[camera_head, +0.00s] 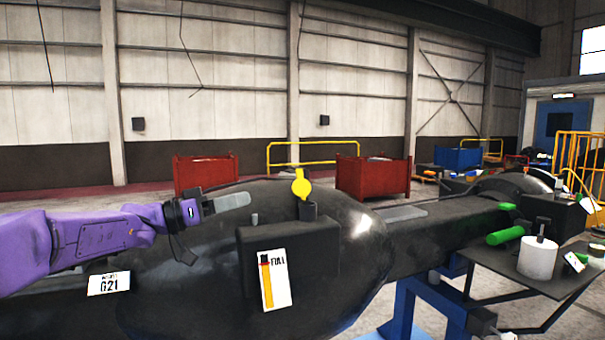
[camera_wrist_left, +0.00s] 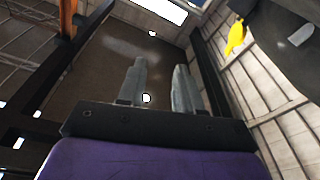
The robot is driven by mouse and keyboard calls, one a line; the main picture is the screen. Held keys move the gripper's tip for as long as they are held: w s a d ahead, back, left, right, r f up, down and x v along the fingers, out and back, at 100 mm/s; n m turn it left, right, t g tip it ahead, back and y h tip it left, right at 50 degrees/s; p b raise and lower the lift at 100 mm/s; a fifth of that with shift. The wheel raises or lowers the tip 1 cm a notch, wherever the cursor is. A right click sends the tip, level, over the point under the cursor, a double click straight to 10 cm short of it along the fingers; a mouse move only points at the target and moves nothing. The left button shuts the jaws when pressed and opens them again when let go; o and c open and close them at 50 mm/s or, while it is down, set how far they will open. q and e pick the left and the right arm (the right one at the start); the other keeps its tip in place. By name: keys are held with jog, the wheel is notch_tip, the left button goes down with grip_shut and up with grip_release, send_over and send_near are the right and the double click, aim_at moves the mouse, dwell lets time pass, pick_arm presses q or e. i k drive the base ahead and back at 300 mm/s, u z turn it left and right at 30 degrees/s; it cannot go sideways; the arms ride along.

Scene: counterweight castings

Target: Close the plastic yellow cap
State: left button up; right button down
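The yellow cap (camera_head: 301,186) stands raised, tilted up above a short dark filler neck (camera_head: 308,211) on top of the large black casting (camera_head: 180,270). It looks open, not seated over the neck. In the left wrist view the yellow cap (camera_wrist_left: 235,37) shows at the upper right, off to the side of the fingers. My left gripper (camera_head: 236,201) is left of the cap and apart from it, above the casting. In the left wrist view its two grey fingers (camera_wrist_left: 159,85) are apart with nothing between them. My right gripper is not in view.
A black box with a "FULL" level label (camera_head: 274,281) sits on the casting's front, below the neck. A small dark peg (camera_head: 254,219) stands between my left gripper and the neck. A side table (camera_head: 541,280) with a white cylinder is at right. Air above the casting is clear.

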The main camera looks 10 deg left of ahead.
aim_at(301, 188)
jog(key=i, duration=0.95)
